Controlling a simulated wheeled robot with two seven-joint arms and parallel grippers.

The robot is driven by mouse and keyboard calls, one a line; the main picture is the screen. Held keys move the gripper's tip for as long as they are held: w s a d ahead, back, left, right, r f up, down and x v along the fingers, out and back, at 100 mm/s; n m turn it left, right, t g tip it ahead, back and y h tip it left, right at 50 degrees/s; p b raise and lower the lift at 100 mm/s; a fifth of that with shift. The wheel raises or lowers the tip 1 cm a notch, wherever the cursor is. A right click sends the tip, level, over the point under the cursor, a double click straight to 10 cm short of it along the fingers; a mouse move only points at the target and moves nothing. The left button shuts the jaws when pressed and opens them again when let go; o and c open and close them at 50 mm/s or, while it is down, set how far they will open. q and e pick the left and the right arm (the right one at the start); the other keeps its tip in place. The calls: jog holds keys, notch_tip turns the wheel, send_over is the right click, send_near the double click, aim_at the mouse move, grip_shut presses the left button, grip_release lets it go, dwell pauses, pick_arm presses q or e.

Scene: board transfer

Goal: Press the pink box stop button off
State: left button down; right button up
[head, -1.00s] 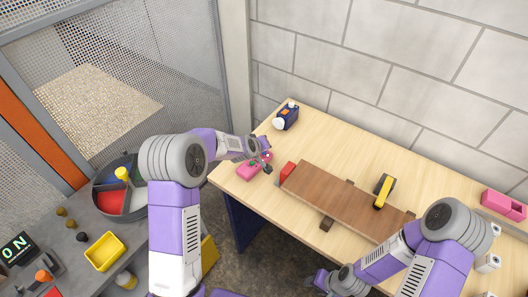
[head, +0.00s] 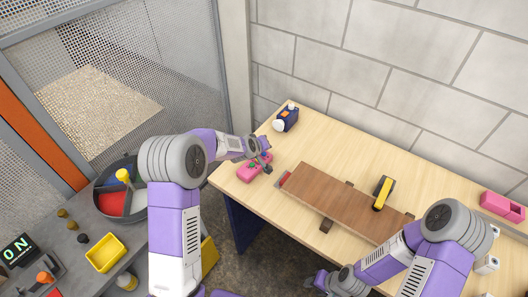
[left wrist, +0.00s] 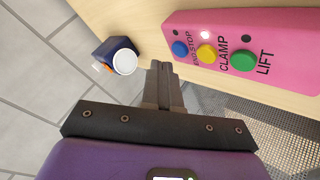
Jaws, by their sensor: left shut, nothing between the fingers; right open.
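The pink box (head: 250,173) lies on the wooden table near its left corner. In the left wrist view the pink box (left wrist: 290,40) carries a blue button (left wrist: 180,48) labelled STOP, a yellow button (left wrist: 206,54) labelled CLAMP and a green button (left wrist: 243,61) labelled LIFT. The lamp by the yellow button is lit white; the lamps by the blue and green ones are dark. My left gripper (head: 265,168) is shut and empty; its fingertips (left wrist: 164,72) are close beside the blue-button end, apart from that button in the picture. My right gripper (head: 316,281) is open, low at the table's front.
A dark blue device (head: 286,119) stands behind the pink box. Another pink object (head: 502,206) is at the right.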

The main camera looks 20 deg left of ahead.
aim_at(262, 155)
pick_arm(q)
jog(key=shift+r, duration=0.1)
notch_tip(262, 155, up, 6)
jog(key=p, duration=0.4)
jog(key=shift+p, duration=0.3)
dwell(0.3)
